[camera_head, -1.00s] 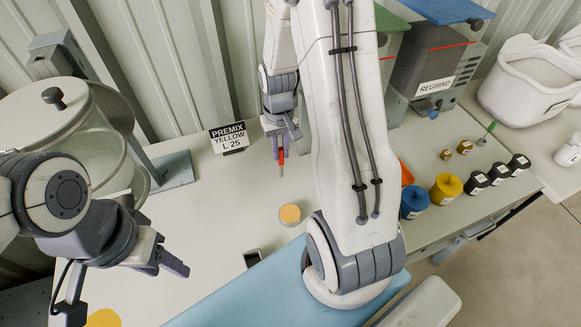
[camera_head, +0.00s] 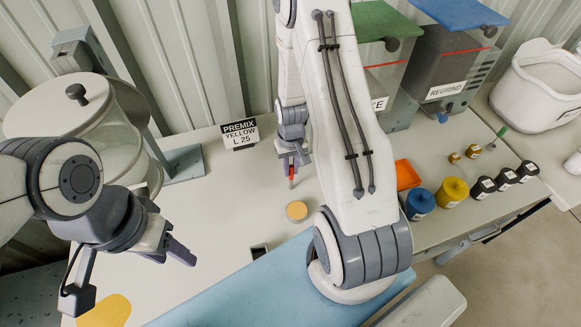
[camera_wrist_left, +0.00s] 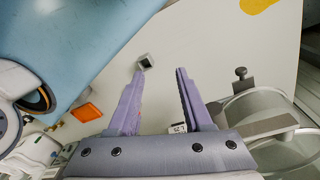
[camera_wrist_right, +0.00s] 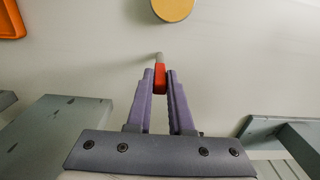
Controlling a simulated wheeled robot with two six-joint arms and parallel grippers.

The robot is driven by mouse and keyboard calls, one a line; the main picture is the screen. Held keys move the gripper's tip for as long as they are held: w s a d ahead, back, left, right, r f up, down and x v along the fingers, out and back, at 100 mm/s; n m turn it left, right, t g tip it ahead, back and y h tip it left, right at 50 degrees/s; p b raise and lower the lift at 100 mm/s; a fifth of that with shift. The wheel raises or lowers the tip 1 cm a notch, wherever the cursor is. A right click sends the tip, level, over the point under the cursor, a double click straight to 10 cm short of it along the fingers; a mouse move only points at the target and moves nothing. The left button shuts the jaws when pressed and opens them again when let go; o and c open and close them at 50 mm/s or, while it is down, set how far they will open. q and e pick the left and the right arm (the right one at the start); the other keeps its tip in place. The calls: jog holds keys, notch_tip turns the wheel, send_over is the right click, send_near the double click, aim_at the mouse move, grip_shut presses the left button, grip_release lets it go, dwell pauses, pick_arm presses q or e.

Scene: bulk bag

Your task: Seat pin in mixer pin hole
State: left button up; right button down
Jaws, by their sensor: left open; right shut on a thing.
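The pin has a red grip (camera_head: 291,173) and a grey metal tip. My right gripper (camera_wrist_right: 160,76) is shut on its red part, and the tip points out past the fingers over the bare bench. In the head view this gripper (camera_head: 291,160) is near the premix sign. The mixer seems to be the lidded clear drum (camera_head: 125,120) on the left, beside a grey metal stand (camera_head: 185,162); it also shows in the left wrist view (camera_wrist_left: 265,118). I cannot make out its pin hole. My left gripper (camera_head: 177,254) is open and empty in front of the drum.
A yellow-topped disc (camera_head: 297,210) and a small dark-topped square block (camera_head: 259,251) are on the bench (camera_head: 225,215). A premix sign (camera_head: 240,134) stands at the back. An orange bin (camera_head: 407,175), blue pot (camera_head: 420,204) and yellow pot (camera_head: 452,192) are at right.

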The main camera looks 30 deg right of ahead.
jog(key=shift+f, duration=0.2)
jog(key=c, duration=0.8)
grip_release()
jog(key=shift+r, duration=0.1)
jog(key=shift+r, duration=0.1)
